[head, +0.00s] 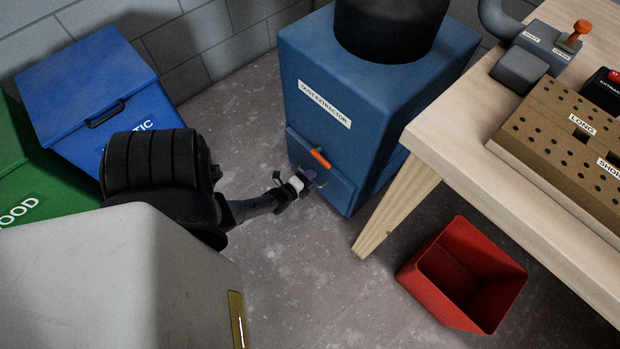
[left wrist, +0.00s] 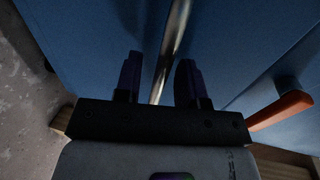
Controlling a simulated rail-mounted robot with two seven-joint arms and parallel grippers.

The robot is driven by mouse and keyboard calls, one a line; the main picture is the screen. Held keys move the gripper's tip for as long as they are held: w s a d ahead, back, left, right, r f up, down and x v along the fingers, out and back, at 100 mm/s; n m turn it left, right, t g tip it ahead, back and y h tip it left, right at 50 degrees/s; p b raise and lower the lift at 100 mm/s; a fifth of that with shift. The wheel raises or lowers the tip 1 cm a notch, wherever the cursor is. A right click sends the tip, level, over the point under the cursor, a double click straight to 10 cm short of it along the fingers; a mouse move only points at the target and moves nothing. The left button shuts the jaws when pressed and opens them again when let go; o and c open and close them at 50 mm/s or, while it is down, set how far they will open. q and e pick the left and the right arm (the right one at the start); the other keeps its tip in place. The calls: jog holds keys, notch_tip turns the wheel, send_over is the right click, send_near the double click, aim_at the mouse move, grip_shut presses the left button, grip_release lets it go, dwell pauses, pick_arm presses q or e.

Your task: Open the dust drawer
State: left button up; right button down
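The blue dust extractor (head: 335,90) stands on the floor in the head view, with its dust drawer (head: 335,188) low on the front. The drawer front looks flush with the housing. An orange lever (head: 320,158) sits at the drawer's upper edge; it also shows in the left wrist view (left wrist: 280,110). My left gripper (head: 308,177) is at the drawer front. In the left wrist view its two dark purple fingers (left wrist: 160,78) are apart, with a metal bar handle (left wrist: 176,35) between them. I cannot tell whether they touch it. My right gripper is out of view.
A wooden workbench (head: 450,140) stands to the right, its leg (head: 398,205) close to the extractor. A red open bin (head: 465,275) is on the floor below it. Blue (head: 90,80) and green (head: 45,185) bins stand left. The floor before the drawer is clear.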

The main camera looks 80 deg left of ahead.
pick_arm(q)
grip_shut()
dwell(0.4)
